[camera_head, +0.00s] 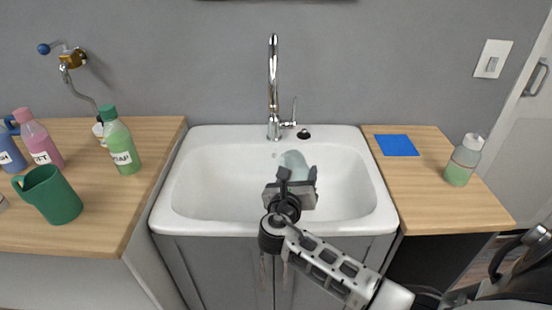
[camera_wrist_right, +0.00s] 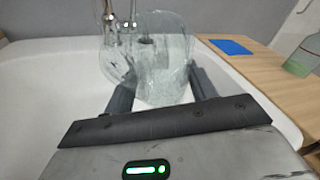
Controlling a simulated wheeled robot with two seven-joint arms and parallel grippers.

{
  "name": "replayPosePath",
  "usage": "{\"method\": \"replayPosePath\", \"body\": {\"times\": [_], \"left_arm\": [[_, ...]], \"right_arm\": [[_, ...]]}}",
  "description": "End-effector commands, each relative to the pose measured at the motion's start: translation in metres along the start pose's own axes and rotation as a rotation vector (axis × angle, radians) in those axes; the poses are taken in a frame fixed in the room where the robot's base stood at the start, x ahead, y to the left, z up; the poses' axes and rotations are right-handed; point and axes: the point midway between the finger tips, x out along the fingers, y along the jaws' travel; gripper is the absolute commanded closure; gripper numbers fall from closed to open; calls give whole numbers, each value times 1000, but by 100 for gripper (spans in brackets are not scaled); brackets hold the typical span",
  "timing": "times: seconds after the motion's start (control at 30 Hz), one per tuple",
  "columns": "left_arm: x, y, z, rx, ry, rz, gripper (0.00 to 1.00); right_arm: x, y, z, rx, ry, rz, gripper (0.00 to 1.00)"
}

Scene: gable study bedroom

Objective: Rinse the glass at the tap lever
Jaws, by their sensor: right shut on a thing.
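The clear, slightly greenish glass (camera_head: 293,160) is over the white sink basin (camera_head: 210,190), below and in front of the chrome tap (camera_head: 273,85). The tap lever (camera_head: 294,112) stands upright on the right of the tap's base. My right gripper (camera_head: 298,174) is shut on the glass, which shows between its fingers in the right wrist view (camera_wrist_right: 165,65). The gripper hides part of the glass. The tap shows behind the glass in the wrist view (camera_wrist_right: 110,20). I cannot tell whether water runs. My left gripper is not in view.
A blue square (camera_head: 397,145) and a green-liquid bottle (camera_head: 464,160) are on the right counter (camera_head: 430,190). The left counter (camera_head: 110,205) holds a green mug (camera_head: 52,196), a green bottle (camera_head: 119,143) and a pink bottle (camera_head: 40,140). A brass wall valve (camera_head: 72,59) is at upper left.

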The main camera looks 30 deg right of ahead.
Motion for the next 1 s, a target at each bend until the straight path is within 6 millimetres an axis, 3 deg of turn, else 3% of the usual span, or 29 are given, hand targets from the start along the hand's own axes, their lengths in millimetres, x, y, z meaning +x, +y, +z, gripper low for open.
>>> {"method": "replayPosePath", "body": {"times": [0.17, 0.8, 1.0], "left_arm": [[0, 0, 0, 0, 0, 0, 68], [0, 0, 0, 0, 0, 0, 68], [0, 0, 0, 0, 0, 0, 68]], "right_arm": [[-2, -2, 2, 1, -2, 0, 72], [-34, -45, 21, 0, -1, -1, 72], [-36, -48, 23, 0, -1, -1, 72]]}}
